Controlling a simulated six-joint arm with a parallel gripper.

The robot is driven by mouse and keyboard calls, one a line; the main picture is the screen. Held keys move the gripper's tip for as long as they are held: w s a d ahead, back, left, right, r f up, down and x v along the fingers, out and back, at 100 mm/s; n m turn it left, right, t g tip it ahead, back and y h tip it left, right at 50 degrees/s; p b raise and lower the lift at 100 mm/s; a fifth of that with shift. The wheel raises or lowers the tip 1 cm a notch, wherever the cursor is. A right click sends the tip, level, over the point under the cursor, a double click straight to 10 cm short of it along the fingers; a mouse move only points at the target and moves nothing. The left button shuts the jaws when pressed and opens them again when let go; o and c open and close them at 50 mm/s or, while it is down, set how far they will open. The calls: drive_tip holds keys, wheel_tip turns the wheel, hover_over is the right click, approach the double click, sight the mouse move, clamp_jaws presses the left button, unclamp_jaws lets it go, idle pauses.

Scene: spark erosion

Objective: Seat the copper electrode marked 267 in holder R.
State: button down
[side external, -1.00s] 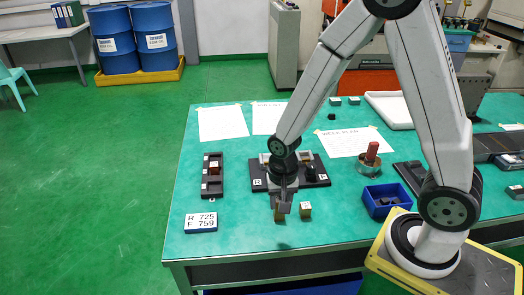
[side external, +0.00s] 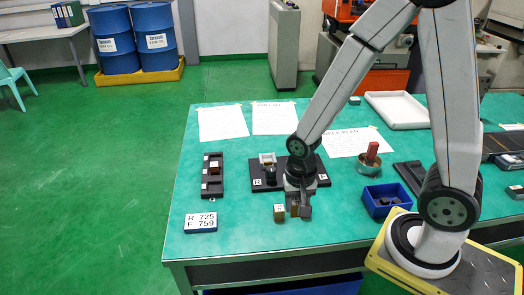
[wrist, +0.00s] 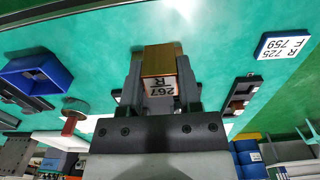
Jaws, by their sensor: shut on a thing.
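My gripper (side external: 300,208) is low over the front of the bench, its jaws shut on the copper electrode (wrist: 160,62). In the wrist view the white label on the electrode reads 267 with an R, upside down, and a finger lies along each side.
A white sign (side external: 201,222) reads R 725, F 759. A dark slotted rack (side external: 212,187) stands at left with a copper piece in it. At right are a blue bin (side external: 386,208) and a round dish (side external: 369,169) with a red-brown upright piece.

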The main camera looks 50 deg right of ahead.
drive_tip(key=shift+w, duration=0.1)
drive_tip(key=w+d+m, duration=0.4)
drive_tip(key=w+m, duration=0.1)
drive_tip(key=w, duration=0.3)
drive_tip(key=w+d+m, duration=0.4)
drive_tip(key=w+d, duration=0.1)
drive_tip(key=w, duration=0.4)
drive_tip(key=w+d+f+m, duration=0.2)
drive_tip(key=w+d+m, duration=0.7)
drive_tip(key=d, duration=0.4)
drive_tip(key=shift+f, duration=0.15)
drive_tip(key=shift+a+f, duration=0.1)
drive_tip(key=shift+f, duration=0.1)
drive_tip(key=shift+f, duration=3.35)
drive_tip(key=shift+f, duration=0.25)
drive_tip(key=shift+c, duration=1)
unclamp_jaws()
